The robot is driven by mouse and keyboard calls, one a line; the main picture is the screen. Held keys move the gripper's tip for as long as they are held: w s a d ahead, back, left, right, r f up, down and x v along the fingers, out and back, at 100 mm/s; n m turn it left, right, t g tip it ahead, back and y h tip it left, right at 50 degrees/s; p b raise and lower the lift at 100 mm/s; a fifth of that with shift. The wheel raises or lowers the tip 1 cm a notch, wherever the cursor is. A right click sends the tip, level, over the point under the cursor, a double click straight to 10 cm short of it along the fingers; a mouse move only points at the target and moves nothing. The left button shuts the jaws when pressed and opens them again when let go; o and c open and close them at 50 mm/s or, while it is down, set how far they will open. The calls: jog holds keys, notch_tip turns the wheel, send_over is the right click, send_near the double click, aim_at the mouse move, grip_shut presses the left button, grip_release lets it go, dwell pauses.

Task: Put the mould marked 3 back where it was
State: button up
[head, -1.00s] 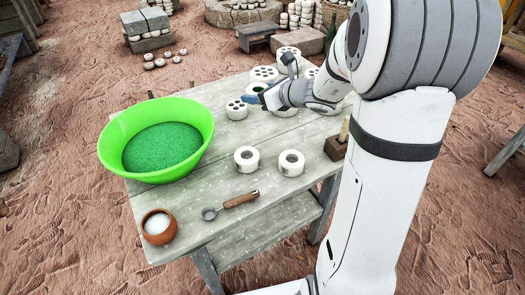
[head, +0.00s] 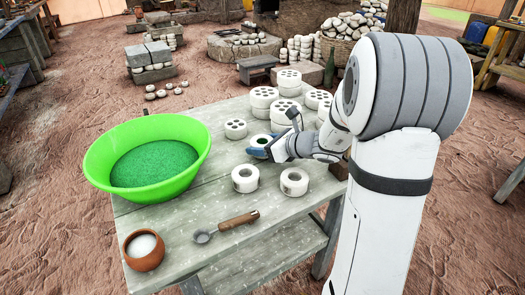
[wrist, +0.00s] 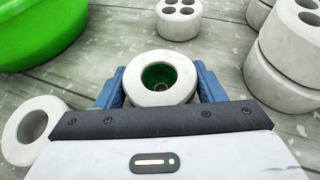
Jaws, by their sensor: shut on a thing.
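My gripper (head: 258,149) is shut on a white ring-shaped mould (wrist: 160,90) with green material inside its hole. Blue fingers grip it from both sides; it also shows in the head view (head: 261,140). I cannot tell whether it touches the table. No number is readable on any mould. Two similar white ring moulds stand on the table in front of the gripper, a left one (head: 245,179) and a right one (head: 294,182). The left one shows at the wrist view's left edge.
The grey wooden table (head: 175,222) holds a green basin (head: 195,166), a clay pot (head: 144,252) and a ladle (head: 225,227). A small white block with holes (head: 236,129) stands behind the gripper. Stacks of white holed blocks (head: 263,100) fill the back.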

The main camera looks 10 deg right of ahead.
jog(key=shift+f, duration=0.25)
jog(key=shift+f, duration=0.2)
jog(key=o, duration=1.1)
jog(key=shift+r, duration=0.3)
jog(key=p+v, duration=0.3)
jog(key=v, duration=0.9)
jog(key=shift+f, duration=0.1)
